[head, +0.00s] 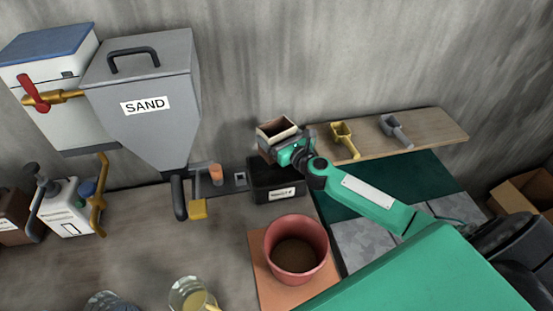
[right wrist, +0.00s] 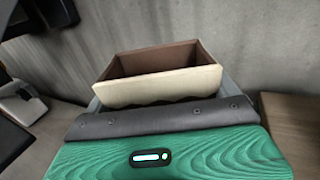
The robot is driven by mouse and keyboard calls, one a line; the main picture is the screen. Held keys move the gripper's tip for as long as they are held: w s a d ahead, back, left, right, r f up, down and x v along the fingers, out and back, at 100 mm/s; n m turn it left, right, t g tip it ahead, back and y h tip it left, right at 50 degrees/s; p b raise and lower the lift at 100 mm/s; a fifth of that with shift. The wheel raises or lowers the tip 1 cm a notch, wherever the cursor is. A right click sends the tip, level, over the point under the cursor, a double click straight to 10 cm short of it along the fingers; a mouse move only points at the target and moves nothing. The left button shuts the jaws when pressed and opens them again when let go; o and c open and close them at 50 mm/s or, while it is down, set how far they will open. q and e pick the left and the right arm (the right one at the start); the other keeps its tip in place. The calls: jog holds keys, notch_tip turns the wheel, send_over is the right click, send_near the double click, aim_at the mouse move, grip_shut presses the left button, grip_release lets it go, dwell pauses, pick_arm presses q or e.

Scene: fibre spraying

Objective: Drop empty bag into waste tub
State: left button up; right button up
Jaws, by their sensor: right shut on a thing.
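The bag (head: 277,127) is brown with a pale cream band and an open top. My right gripper (head: 293,151) is shut on it and holds it up near the wall, above the black tub. In the right wrist view the bag (right wrist: 160,85) stands beyond the dark jaw pad (right wrist: 160,117), its open top showing a brown, empty-looking inside. The black tub (head: 276,187), with a white label too small to read surely, stands at the wall below the bag. My left gripper is not in view.
A grey hopper marked SAND (head: 150,85) hangs at the left. A reddish pot (head: 296,247) stands on an orange mat (head: 262,285) in front of the tub. A yellow scoop (head: 344,137) and a grey scoop (head: 395,131) lie on a wooden shelf (head: 440,124) at the right.

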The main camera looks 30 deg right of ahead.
notch_tip(320, 180, down, 5)
jog(key=shift+f+b, duration=0.2)
jog(key=shift+b, duration=0.65)
jog(key=shift+f, duration=0.35)
notch_tip(320, 180, down, 3)
jog(key=shift+b, duration=1.05)
jog(key=shift+f, duration=0.35)
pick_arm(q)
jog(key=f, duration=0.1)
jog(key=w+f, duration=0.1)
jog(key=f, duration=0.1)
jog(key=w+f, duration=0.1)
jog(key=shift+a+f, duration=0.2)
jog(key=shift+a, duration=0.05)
pick_arm(e)
jog(key=shift+r, duration=0.1)
